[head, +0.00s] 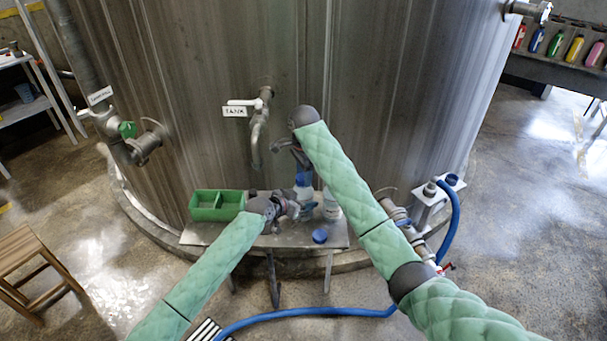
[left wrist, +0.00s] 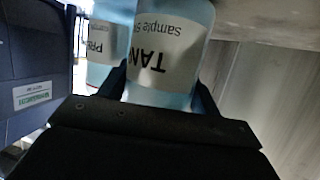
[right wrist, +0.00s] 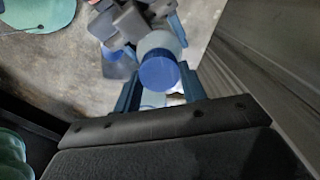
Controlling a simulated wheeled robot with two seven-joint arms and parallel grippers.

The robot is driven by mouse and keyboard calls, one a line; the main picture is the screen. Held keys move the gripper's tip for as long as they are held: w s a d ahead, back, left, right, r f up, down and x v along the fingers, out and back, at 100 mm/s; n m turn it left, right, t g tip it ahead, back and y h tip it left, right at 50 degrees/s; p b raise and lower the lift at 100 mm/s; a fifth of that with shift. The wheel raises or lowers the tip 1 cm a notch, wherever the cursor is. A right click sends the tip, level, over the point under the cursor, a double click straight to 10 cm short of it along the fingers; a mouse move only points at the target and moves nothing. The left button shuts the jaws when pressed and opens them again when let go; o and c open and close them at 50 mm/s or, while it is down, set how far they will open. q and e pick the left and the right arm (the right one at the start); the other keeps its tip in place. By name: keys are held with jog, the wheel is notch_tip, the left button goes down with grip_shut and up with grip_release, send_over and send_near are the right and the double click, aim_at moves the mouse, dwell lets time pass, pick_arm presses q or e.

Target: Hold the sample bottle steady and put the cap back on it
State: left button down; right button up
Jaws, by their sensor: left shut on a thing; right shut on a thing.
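The sample bottle (left wrist: 160,60), clear with bluish liquid and a white TANK label, stands on the small metal table. My left gripper (head: 293,209) is shut around its side, one finger on each side in the left wrist view. My right gripper (head: 300,164) is above, pointing down, shut on a blue cap (right wrist: 158,74). In the right wrist view the cap is between the fingers, with the pale bottle top (right wrist: 164,42) just behind it. I cannot tell whether cap and bottle neck touch. In the head view the grippers partly hide the bottle.
A second labelled bottle (head: 331,207) stands just right of the held one. Another blue cap (head: 320,235) lies at the table's front (head: 338,237). A green divided tray (head: 217,213) sits at the left. The tank tap (head: 258,130) and tank wall are close behind.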

jog(key=m, duration=0.3)
jog(key=o, duration=0.9)
notch_tip(320, 180, up, 4)
jog(key=shift+d+f, duration=0.1)
jog(key=shift+f, duration=0.15)
jog(key=shift+r, duration=0.5)
jog(key=shift+c, duration=0.2)
